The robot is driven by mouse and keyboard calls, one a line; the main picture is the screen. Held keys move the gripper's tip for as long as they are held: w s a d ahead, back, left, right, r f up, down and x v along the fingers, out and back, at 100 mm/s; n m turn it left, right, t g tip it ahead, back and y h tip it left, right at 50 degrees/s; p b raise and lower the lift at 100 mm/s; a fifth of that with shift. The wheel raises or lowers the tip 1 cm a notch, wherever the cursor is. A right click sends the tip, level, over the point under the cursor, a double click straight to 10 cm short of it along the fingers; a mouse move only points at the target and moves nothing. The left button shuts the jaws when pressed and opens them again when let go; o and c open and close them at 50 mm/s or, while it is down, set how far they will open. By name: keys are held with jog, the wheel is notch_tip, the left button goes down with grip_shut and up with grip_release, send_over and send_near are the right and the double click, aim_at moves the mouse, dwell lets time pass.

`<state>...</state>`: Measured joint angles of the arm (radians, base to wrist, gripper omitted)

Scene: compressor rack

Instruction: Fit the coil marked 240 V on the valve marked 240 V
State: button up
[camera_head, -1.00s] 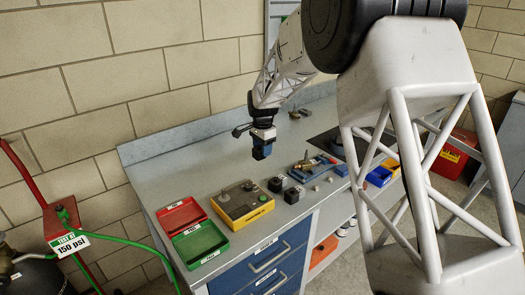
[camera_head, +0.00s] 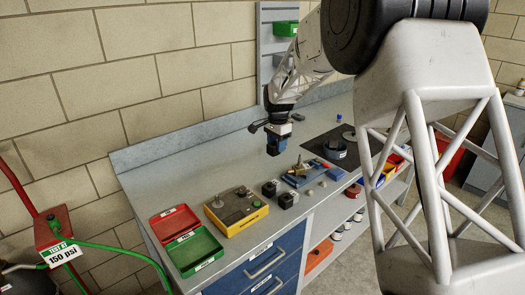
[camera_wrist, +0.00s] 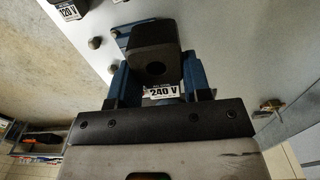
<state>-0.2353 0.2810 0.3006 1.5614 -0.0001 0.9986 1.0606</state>
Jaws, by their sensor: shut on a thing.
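My gripper (camera_head: 273,149) hangs above the bench. In the wrist view, my gripper's blue fingers (camera_wrist: 164,80) are shut on a black block-shaped coil (camera_wrist: 160,45) with a round hole. A white label reading 240 V shows at the coil's near side, between the fingers. A brass valve (camera_head: 300,164) stands on a blue fixture (camera_head: 303,177) on the bench, to the right of my gripper in the head view. The coil is apart from it. Any voltage mark on this valve is too small to read.
Two black blocks (camera_head: 287,200) stand left of the fixture; one marked 120 V (camera_wrist: 70,8) shows in the wrist view. Small grey knobs lie nearby. A yellow tester (camera_head: 238,208), a red tray (camera_head: 172,223) and a green tray (camera_head: 194,251) stand further left.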

jog(key=w+d+r, duration=0.2)
jog(key=d+r, duration=0.2)
jog(key=d, duration=0.6)
jog(key=shift+f, duration=0.1)
jog(key=shift+f, duration=1.9)
jog(key=shift+f, duration=0.85)
jog(key=shift+f, duration=1.85)
jog(key=shift+f, duration=0.45)
